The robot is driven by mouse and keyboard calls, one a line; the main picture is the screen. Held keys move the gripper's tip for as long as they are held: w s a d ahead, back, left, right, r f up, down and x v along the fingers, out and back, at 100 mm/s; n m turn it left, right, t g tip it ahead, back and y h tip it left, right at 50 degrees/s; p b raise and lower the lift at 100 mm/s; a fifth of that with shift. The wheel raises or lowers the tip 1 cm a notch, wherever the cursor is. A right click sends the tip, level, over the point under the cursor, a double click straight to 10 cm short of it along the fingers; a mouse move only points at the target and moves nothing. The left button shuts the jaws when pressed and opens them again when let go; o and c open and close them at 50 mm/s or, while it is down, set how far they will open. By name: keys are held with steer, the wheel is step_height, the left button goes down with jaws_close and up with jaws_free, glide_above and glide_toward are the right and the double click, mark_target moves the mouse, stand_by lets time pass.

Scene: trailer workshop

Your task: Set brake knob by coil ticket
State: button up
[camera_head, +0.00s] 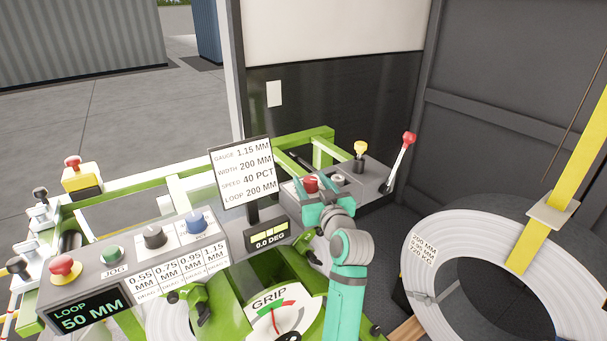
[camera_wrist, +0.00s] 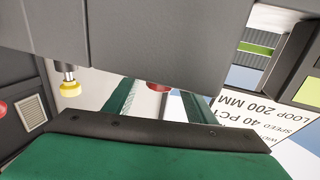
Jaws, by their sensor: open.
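The coil ticket (camera_head: 424,248) is a small white label on the coil's face; its small print seems to read 250 MM, 0.95 MM, 720 KG. The coil (camera_head: 445,290) stands at right. Which control is the brake knob I cannot tell for sure. The grey box (camera_head: 372,192) carries a red knob (camera_head: 310,184), a yellow-topped knob (camera_head: 361,150) and a red-ball lever (camera_head: 409,140). My teal gripper (camera_head: 322,190) is open at the box's left end, near the red knob. The wrist view shows a red part (camera_wrist: 158,86) between the fingers (camera_wrist: 158,103); contact is unclear.
A job card (camera_head: 243,172) stands left of my gripper, reading 1.15 MM, 200 MM, 40 PCT, LOOP 200 MM. The left panel has a black knob (camera_head: 153,236), blue knob (camera_head: 196,221) and LOOP 50 MM display (camera_head: 90,311). A GRIP gauge (camera_head: 272,317) sits below.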

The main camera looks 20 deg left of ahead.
mark_target(308, 177)
steer(key=shift+x, duration=2.55)
steer(key=c, duration=1)
